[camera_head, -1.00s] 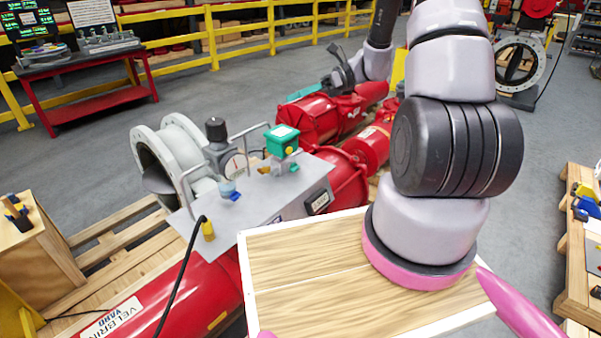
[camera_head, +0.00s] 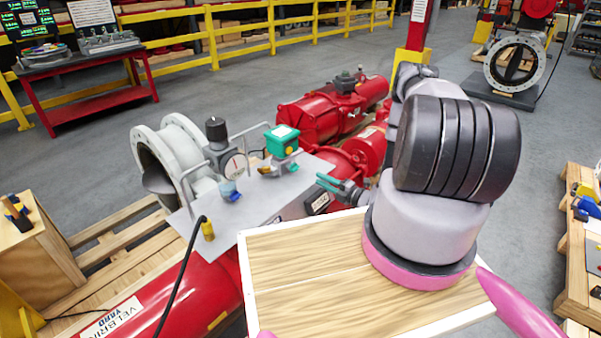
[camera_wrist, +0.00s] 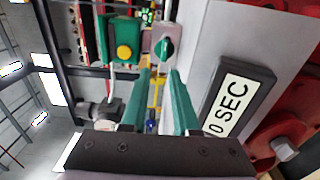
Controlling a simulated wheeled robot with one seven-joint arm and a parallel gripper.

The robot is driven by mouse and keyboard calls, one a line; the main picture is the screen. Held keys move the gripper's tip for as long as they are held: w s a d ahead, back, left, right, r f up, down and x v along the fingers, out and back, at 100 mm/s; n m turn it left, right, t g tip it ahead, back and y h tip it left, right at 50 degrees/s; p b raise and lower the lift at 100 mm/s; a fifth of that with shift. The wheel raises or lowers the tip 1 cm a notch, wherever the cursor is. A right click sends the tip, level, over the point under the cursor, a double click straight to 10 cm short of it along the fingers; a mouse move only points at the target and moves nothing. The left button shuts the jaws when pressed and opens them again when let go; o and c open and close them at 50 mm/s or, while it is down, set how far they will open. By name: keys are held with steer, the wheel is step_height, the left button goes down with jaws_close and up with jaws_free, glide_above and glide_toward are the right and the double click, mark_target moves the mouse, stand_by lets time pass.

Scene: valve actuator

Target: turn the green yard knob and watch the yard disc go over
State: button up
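My gripper (camera_head: 331,182) has teal fingers and points left toward the right end of the grey control panel (camera_head: 255,190). In the wrist view the fingers (camera_wrist: 160,72) are apart with nothing between them. A small green knob (camera_wrist: 166,47) on a pale plate shows beyond the fingertips, apart from them. A green box with a yellow button (camera_wrist: 124,50) is beside it. In the head view a green box (camera_head: 283,138) stands on the panel; I cannot pick out the knob there. The white flanged valve (camera_head: 179,150) at left has a grey disc (camera_head: 157,181), partly hidden inside its bore.
A "10 SEC"-like plate, partly cut off (camera_wrist: 228,105), is close right of the fingers. The panel carries a round gauge (camera_head: 236,165), bent rails and a black cable (camera_head: 183,275). Red actuator cylinders (camera_head: 330,115) lie behind. A wooden-topped tray (camera_head: 300,265) is in front.

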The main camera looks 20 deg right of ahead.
mark_target(297, 170)
steer(key=shift+s+f, duration=0.15)
steer(key=shift+f, duration=0.25)
steer(key=shift+m, duration=0.3)
steer(key=x, duration=1)
steer(key=shift+w+a+f, duration=0.1)
steer(key=shift+w, duration=0.25)
jaws_close()
